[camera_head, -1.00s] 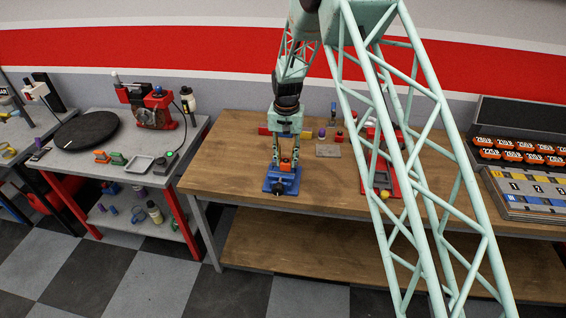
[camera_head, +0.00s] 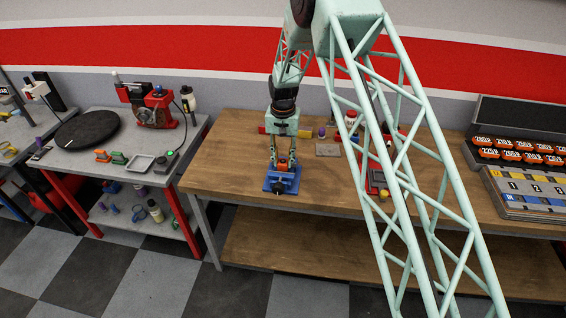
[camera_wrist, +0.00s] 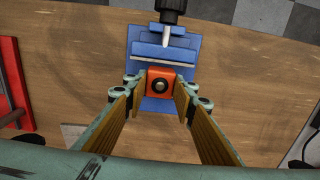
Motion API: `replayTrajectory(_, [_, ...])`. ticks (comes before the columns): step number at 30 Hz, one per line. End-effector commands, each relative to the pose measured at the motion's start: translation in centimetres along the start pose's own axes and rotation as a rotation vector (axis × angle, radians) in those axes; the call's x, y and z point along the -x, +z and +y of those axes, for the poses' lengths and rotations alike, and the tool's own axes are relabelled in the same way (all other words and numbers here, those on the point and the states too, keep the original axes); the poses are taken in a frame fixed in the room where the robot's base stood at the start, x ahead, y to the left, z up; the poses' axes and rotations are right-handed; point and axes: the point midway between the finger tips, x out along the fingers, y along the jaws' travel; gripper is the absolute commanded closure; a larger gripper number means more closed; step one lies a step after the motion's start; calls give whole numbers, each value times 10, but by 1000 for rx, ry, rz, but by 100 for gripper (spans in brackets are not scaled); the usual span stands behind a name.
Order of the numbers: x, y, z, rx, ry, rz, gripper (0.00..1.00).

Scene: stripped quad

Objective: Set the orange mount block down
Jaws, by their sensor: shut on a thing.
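The orange mount block (camera_wrist: 160,83) has a dark round hole in its top face. My gripper (camera_wrist: 160,88) is shut on it, with a fingertip on each side. In the head view the block (camera_head: 283,166) and my gripper (camera_head: 282,158) are over the blue vise (camera_head: 282,180) near the front edge of the wooden bench. In the wrist view the blue vise (camera_wrist: 165,52) lies beneath and beyond the block. The block hides part of it, and I cannot tell whether the two touch.
A red fixture (camera_wrist: 12,85) lies to the left in the wrist view. A grey plate (camera_head: 327,150) lies behind and to the right of the vise. Bare bench (camera_head: 222,165) is free left of the vise. My arm covers part of the bench's right side.

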Motion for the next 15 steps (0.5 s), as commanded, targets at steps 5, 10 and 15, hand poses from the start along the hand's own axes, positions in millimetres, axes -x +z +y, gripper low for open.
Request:
replayTrajectory(5, [-11,-1,0,0,-1,1,90])
replayTrajectory(10, [-13,-1,0,0,-1,2,90])
replayTrajectory(15, [-13,-1,0,0,-1,1,90])
